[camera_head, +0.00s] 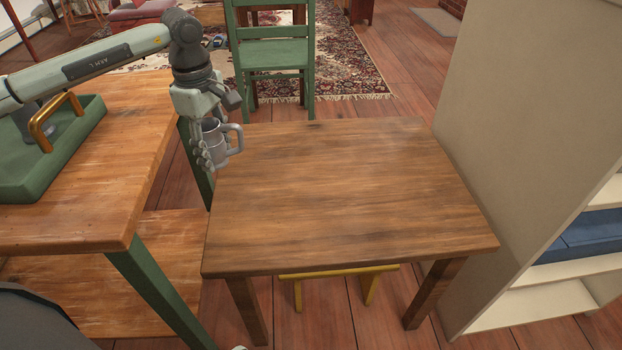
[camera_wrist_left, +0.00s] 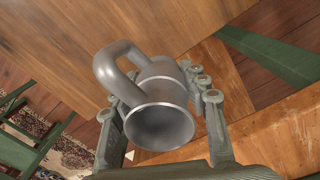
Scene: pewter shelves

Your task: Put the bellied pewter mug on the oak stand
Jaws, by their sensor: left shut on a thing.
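A grey pewter mug (camera_head: 215,143) with a large side handle is in my left gripper (camera_head: 212,150), near the far left corner of the oak stand (camera_head: 350,195). In the left wrist view the mug (camera_wrist_left: 160,125) sits between both fingers of the left gripper (camera_wrist_left: 165,115), its open mouth toward the camera and its handle at the upper left. The gripper is shut on it. The stand is a brown wooden table with a bare top. The mug appears held above the floor gap at the stand's left edge; its exact height is unclear. My right gripper is out of view.
A green tray (camera_head: 75,150) with a brass handle and a partly hidden grey thing sits on the left workbench (camera_head: 90,215). A green chair (camera_head: 275,55) stands behind the oak stand. A pale shelf unit (camera_head: 510,120) is close on the right. A yellow stool (camera_head: 340,271) is underneath.

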